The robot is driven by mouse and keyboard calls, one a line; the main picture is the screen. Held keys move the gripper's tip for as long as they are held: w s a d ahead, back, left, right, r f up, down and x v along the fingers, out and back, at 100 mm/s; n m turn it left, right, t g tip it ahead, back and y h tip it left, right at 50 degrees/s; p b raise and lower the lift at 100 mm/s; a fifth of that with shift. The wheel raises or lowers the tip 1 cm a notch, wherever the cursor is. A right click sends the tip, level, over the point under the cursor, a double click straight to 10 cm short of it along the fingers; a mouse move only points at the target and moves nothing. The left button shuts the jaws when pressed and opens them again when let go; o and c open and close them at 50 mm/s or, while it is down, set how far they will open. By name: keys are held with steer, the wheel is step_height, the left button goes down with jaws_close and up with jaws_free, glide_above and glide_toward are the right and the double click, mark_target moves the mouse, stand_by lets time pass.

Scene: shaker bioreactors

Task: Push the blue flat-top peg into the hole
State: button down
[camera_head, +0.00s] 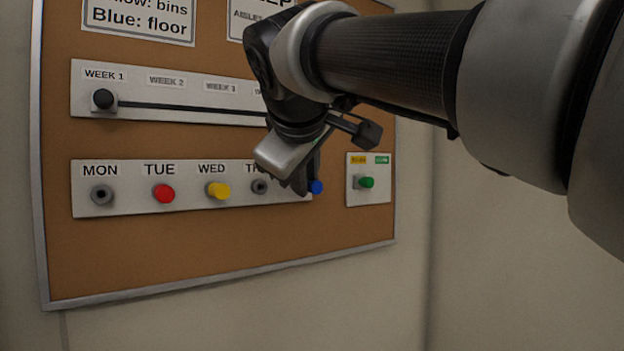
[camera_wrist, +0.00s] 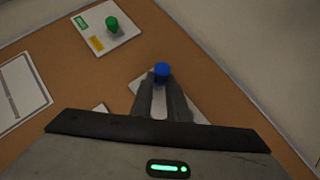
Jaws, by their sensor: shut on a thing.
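The blue flat-top peg (camera_head: 316,187) shows at the right end of the day strip (camera_head: 130,201) on the cork board in the head view. My gripper (camera_head: 304,182) is at the peg, its fingers just left of it. In the wrist view the blue peg (camera_wrist: 162,70) is at the tips of my gripper (camera_wrist: 161,88), and the fingers are shut on it. The hole at the peg is hidden by the fingers, so I cannot tell how deep the peg sits.
A red peg (camera_head: 163,193) is under TUE and a yellow peg (camera_head: 218,190) under WED. A green peg (camera_head: 366,182) sits on a separate plate (camera_head: 376,159) to the right. Above is a slider strip with a black knob (camera_head: 103,99) at WEEK 1.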

mark_target(320, 191)
steer(key=shift+s+d, duration=0.35)
steer(key=shift+s, duration=0.15)
stand_by(0.4)
steer(key=shift+s+d+b, duration=0.35)
steer(key=shift+s+d, duration=0.1)
steer(key=shift+s, duration=0.2)
steer(key=shift+s+d+b, duration=0.3)
steer(key=shift+s+d, duration=0.1)
steer(key=shift+s, duration=0.2)
steer(key=shift+s+a, duration=0.2)
steer(key=shift+a, duration=1.15)
steer(key=shift+s+a, duration=0.25)
steer(key=shift+a, duration=1.15)
steer(key=shift+s+a, duration=0.2)
steer(key=shift+a, duration=1.15)
